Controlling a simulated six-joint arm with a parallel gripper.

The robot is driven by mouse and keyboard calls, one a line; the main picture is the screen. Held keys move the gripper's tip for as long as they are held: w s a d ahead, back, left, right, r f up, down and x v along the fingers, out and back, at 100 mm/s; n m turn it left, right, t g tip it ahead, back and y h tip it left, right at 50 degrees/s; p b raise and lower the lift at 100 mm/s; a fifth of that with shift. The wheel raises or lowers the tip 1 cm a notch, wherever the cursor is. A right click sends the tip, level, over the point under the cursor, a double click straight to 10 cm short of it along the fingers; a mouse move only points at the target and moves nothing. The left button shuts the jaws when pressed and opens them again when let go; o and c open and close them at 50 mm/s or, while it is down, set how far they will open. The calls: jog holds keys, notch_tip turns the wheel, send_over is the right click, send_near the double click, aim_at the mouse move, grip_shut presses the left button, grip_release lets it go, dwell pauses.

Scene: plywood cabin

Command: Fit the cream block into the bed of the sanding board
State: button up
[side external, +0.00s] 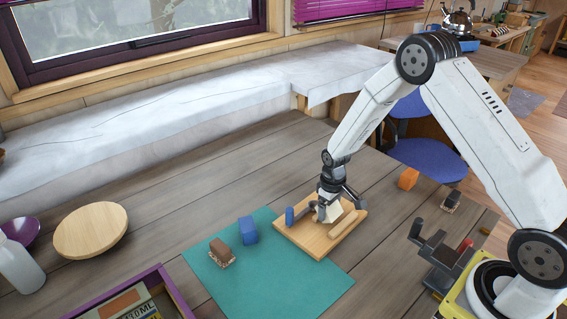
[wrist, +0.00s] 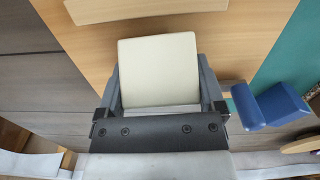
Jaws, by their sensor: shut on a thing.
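My gripper (side external: 328,207) is shut on the cream block (wrist: 158,70), which sits between the two fingers (wrist: 160,88) in the wrist view. In the side view the block appears tilted and partly hidden by the gripper. The sanding board (side external: 315,243) is a light wooden board under the gripper, lying partly on the green mat. It bears a wooden bar (side external: 343,225) on its right and an upright blue piece (side external: 290,215) on its left. The bar also shows at the top of the wrist view (wrist: 140,8). Whether the block touches the board is unclear.
On the green mat (side external: 285,290) stand a blue block (side external: 248,230) and a brown brush-like block (side external: 221,250). A round wooden plate (side external: 90,230) and a purple-edged box (side external: 135,300) are left. An orange block (side external: 408,178) is right. The table behind the board is clear.

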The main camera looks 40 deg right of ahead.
jog(key=shift+r, duration=1.5)
jog(key=s+a+r, duration=0.1)
jog(key=s+r, duration=0.8)
jog(key=s, duration=0.5)
jog(key=shift+a+r, duration=0.35)
jog(key=shift+a, duration=0.05)
jog(key=shift+w, duration=0.1)
